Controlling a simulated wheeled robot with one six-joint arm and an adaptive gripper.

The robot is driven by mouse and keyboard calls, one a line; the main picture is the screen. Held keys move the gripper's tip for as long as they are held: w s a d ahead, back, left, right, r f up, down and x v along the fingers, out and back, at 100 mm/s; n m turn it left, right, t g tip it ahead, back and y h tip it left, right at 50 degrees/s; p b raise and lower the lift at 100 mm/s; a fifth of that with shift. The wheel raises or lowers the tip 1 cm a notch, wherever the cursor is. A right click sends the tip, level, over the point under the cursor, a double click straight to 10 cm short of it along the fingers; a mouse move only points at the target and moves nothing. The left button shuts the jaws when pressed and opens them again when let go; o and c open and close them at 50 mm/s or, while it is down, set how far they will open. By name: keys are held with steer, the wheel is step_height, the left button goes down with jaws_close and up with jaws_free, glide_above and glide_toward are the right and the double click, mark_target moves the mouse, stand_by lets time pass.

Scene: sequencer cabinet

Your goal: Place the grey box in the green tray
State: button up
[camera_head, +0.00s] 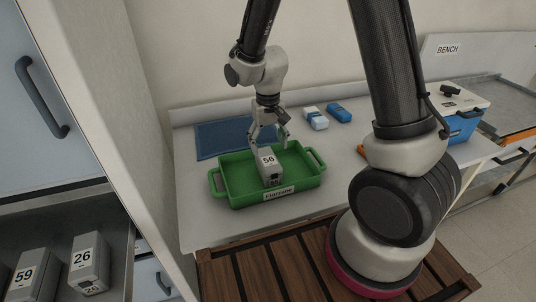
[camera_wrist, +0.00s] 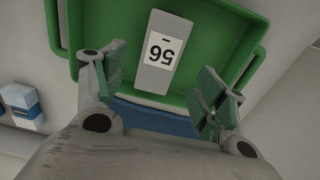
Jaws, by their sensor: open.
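The grey box (camera_head: 268,163), marked 56, sits inside the green tray (camera_head: 233,195) on the white bench. It also shows in the wrist view (camera_wrist: 160,52), lying in the tray (camera_wrist: 232,22). My gripper (camera_head: 266,146) is above the back part of the box, pointing down. In the wrist view my gripper (camera_wrist: 160,85) has its two fingers spread wide, one on each side and clear of the box. Nothing is between the pads. The tray's front carries a white label.
A blue mat (camera_head: 222,138) lies behind the tray. A white-and-blue box (camera_head: 316,118) and a blue box (camera_head: 339,112) stand to the right. A blue cooler (camera_head: 462,124) is farther right. Grey boxes marked 59 (camera_head: 33,275) and 26 (camera_head: 90,268) stand in the cabinet at left.

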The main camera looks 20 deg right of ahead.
steer(key=shift+d+r, duration=0.1)
steer(key=shift+r, duration=0.6)
steer(key=s+d+r+t, duration=0.1)
steer(key=s+d+r, duration=0.35)
steer(key=r, duration=0.35)
steer(key=s+d+r+t, duration=0.1)
steer(key=s+d+r, duration=0.3)
steer(key=r, duration=0.5)
steer(key=s+d+r+t, duration=0.1)
steer(key=s+d+r, duration=0.2)
steer(key=s, duration=0.2)
steer(key=s+d+r+t, duration=0.1)
steer(key=s+d+r, duration=0.2)
steer(key=s, duration=0.3)
steer(key=shift+s+r, duration=0.25)
steer(key=shift+s, duration=0.05)
steer(key=shift+d, duration=0.1)
steer(key=shift+c, duration=0.4)
